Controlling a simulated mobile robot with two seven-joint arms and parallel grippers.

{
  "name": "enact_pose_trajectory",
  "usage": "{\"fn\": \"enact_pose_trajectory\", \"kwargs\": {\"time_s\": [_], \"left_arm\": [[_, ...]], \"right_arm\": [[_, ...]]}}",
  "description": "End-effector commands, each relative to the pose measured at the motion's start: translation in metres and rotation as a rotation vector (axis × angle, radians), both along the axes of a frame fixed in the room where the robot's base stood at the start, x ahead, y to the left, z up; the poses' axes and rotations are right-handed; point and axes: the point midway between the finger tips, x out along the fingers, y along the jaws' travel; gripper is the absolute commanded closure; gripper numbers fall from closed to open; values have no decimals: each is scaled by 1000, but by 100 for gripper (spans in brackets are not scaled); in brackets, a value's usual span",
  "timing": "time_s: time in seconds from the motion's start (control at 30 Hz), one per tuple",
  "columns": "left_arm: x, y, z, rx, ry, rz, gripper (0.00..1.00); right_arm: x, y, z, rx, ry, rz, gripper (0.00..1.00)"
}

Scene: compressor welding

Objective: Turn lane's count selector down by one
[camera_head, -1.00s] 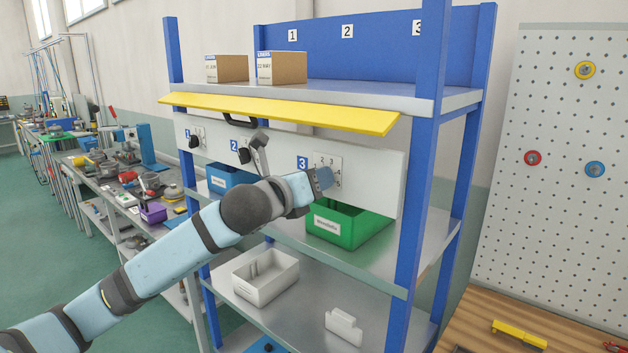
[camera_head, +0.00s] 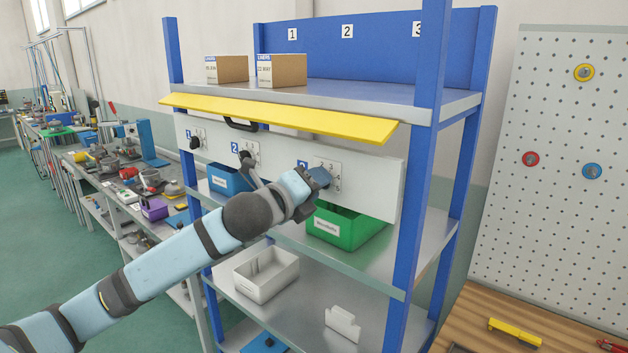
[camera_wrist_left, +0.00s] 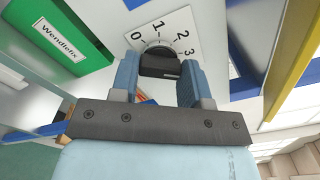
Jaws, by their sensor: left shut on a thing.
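The lane 3 count selector has a white dial plate (camera_head: 336,178) on the panel, right of the partly hidden blue 3 label (camera_head: 302,165). My left gripper (camera_head: 319,178) is at this plate and hides its knob in the head view. In the left wrist view, the black knob (camera_wrist_left: 158,64) sits between the two blue fingers of the left gripper (camera_wrist_left: 158,78), which is shut on it. The dial plate (camera_wrist_left: 165,28) there shows the numbers 0, 1, 2 and 3. I cannot clearly tell which number the knob points to. My right gripper is out of view.
Selector knobs for lane 1 (camera_head: 194,142) and lane 2 (camera_head: 247,158) are on the same panel (camera_head: 380,185). A yellow flap (camera_head: 290,118) juts out above it. A green bin (camera_head: 345,228) stands below. A blue rack post (camera_head: 420,150) is to the right.

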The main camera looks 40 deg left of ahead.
Motion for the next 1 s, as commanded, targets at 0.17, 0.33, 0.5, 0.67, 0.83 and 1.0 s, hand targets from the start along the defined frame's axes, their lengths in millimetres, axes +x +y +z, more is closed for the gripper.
{"fn": "enact_pose_trajectory", "kwargs": {"time_s": [0.17, 0.33, 0.5, 0.67, 0.83, 1.0], "left_arm": [[0, 0, 1, -108, 8, 0, 81], [0, 0, 0, -174, 14, 0, 81], [0, 0, 0, -209, 17, 0, 81], [0, 0, 0, -218, 17, 1, 81], [0, 0, 0, -219, 17, 1, 81], [0, 0, 0, -218, 17, 1, 46]], "right_arm": [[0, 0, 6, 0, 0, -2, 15], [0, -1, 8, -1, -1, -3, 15], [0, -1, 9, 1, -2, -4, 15], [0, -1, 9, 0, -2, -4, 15], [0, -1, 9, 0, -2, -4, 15], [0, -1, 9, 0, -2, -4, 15]]}}
